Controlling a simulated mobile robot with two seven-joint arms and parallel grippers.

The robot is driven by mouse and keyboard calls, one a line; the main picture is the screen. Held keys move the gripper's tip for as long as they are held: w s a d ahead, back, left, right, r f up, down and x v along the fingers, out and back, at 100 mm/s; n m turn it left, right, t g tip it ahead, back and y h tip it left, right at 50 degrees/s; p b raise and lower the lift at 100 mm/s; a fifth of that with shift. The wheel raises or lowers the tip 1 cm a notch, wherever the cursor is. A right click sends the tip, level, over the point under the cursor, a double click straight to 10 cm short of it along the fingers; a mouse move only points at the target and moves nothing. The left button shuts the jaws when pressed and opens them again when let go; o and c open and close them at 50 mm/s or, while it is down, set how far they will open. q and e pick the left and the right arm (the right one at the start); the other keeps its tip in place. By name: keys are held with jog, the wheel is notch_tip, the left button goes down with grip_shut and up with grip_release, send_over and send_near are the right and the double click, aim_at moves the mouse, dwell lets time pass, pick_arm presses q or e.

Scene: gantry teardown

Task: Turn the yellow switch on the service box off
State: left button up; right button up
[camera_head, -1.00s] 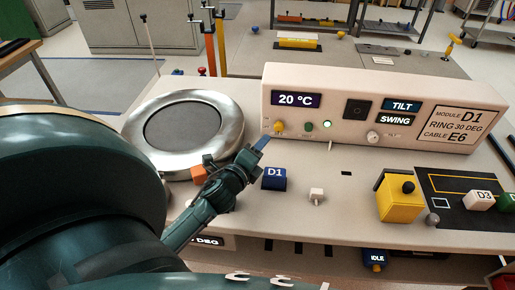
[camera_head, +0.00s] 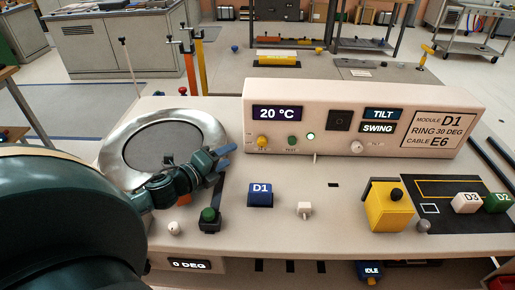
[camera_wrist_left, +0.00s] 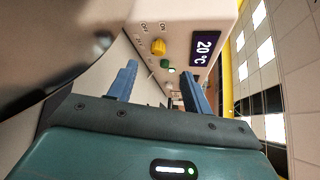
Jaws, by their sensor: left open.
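The service box (camera_head: 400,98) is a long pale box at the back of the bench with a 20 °C display. Its yellow switch (camera_head: 262,141) is a small knob at the lower left of the front face. The switch also shows in the left wrist view (camera_wrist_left: 158,46), with small ON and OFF labels near it; I cannot tell which it points to. My left gripper (camera_head: 227,157) is open and empty, left of and apart from the switch. In the left wrist view its blue fingers (camera_wrist_left: 158,86) stand apart, with the switch beyond the gap. My right gripper is not in view.
A green button (camera_head: 292,140) and a lit round lamp (camera_head: 311,136) sit right of the switch. A metal ring (camera_head: 205,122) lies behind my left arm. A green-topped lever (camera_head: 209,214), blue D1 block (camera_head: 260,195) and white knob (camera_head: 304,209) stand in front.

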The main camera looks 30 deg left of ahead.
aim_at(259, 143)
pick_arm(q)
jog(key=shift+w+r+m+g+h+b, duration=0.1)
jog(key=shift+r+m+g+h+b, duration=0.15)
jog(key=shift+m+g+h, duration=0.35)
jog(key=x, duration=1.1)
jog(key=shift+w+d, duration=0.1)
jog(key=shift+w, duration=0.3)
jog(key=shift+w+d+f, duration=0.15)
jog(key=shift+w+f, duration=0.1)
jog(key=shift+w, duration=0.35)
